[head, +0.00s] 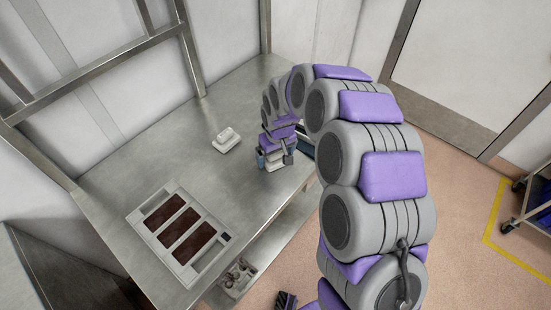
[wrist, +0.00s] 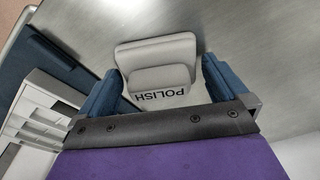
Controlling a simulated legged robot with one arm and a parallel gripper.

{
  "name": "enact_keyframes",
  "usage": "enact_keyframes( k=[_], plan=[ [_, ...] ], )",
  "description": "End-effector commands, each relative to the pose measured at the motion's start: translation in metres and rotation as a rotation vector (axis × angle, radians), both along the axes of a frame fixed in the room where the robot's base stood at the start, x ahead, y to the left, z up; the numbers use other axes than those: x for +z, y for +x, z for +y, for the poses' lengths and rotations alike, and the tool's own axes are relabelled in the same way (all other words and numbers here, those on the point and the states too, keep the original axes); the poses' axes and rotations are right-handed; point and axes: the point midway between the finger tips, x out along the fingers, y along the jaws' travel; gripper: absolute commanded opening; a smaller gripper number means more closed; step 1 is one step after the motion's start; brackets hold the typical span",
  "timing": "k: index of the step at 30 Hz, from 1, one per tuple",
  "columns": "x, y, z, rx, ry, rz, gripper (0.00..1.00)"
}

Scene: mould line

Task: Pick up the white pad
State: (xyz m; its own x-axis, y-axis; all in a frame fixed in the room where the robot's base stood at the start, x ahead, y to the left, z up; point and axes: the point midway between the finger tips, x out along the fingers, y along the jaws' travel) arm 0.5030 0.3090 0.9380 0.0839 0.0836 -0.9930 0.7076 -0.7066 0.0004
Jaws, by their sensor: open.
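A pale, off-white pad with a raised grip and the word POLISH (wrist: 155,52) lies on the metal table between my gripper's two blue fingers in the wrist view. My gripper (wrist: 158,88) is open around it, with a finger on each side; I cannot tell whether either touches it. In the head view my gripper (head: 274,160) is low over the table, and the pad beneath is mostly hidden by it. A second white pad (head: 227,140) of similar shape lies on the table to the left of my gripper, clear of it.
A light tray (head: 207,262) with several dark brown slabs lies at the table's front left. A grey panelled object and a dark blue piece (wrist: 48,62) are close left of my gripper in the wrist view. The table (head: 165,150) is bare between tray and pads.

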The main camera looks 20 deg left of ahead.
Motion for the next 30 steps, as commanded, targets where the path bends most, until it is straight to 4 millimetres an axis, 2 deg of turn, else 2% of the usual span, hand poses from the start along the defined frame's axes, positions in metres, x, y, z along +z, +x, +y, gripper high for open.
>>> enact_keyframes(
  k=[2, 17, 25, 30],
  plan=[
    [0.001, 0.000, 0.000, 0.000, 0.001, -0.001, 1.00],
    [0.001, 0.000, 0.000, -0.001, 0.000, 0.000, 0.54],
    [0.004, 0.000, 0.000, -0.001, 0.001, -0.001, 0.54],
    [0.016, 0.001, 0.000, -0.001, 0.001, -0.002, 0.54]
  ],
)
